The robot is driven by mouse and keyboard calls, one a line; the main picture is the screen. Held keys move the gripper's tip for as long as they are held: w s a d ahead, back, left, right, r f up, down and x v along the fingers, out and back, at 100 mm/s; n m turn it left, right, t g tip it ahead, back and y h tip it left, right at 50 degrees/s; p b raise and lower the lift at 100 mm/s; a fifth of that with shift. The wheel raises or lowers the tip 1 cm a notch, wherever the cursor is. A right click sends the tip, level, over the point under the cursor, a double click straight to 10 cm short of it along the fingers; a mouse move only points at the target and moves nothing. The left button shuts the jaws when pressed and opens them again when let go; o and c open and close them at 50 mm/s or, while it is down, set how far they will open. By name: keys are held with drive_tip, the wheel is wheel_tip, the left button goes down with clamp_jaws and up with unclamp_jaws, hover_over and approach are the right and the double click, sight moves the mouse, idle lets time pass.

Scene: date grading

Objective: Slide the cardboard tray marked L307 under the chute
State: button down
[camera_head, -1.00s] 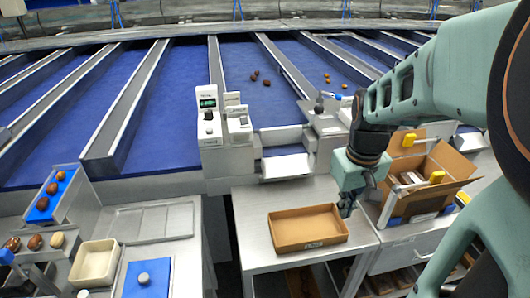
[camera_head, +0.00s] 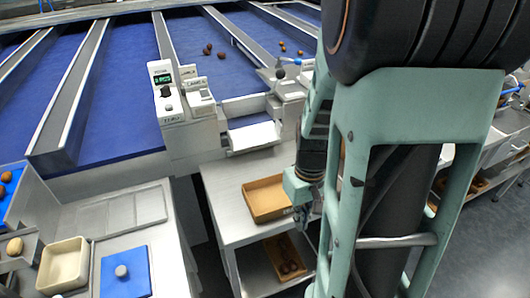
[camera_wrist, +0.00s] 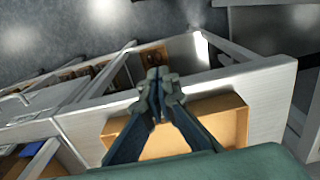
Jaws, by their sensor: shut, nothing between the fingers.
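A shallow brown cardboard tray (camera_head: 264,197) lies empty on the metal table (camera_head: 222,181). Its mark cannot be read. The pale chute (camera_head: 253,137) sticks out from the sorting line, behind the tray and a little to its left; the tray is in front of it, apart. My gripper (camera_head: 302,226) hangs at the tray's right side, fingers down. In the wrist view, the tray (camera_wrist: 228,118) shows behind my gripper (camera_wrist: 160,76), whose fingertips are together with nothing between them. Whether the fingers touch the tray cannot be told.
A lower shelf holds another cardboard tray (camera_head: 285,255) with dark dates. A white control box (camera_head: 167,98) stands left of the chute. A side bench at left carries a cream bin (camera_head: 64,263) and a blue pad (camera_head: 125,272). The tabletop left of the tray is bare.

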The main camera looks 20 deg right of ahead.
sight(293, 218)
drive_tip(key=shift+w+a+f+p, duration=0.15)
drive_tip(key=shift+w+f, duration=0.15)
drive_tip(key=shift+w, duration=0.7)
drive_tip(key=shift+w+d+f+p, duration=0.15)
drive_tip(key=shift+w+f, duration=0.1)
drive_tip(key=shift+w, duration=0.75)
drive_tip(key=shift+w, duration=0.1)
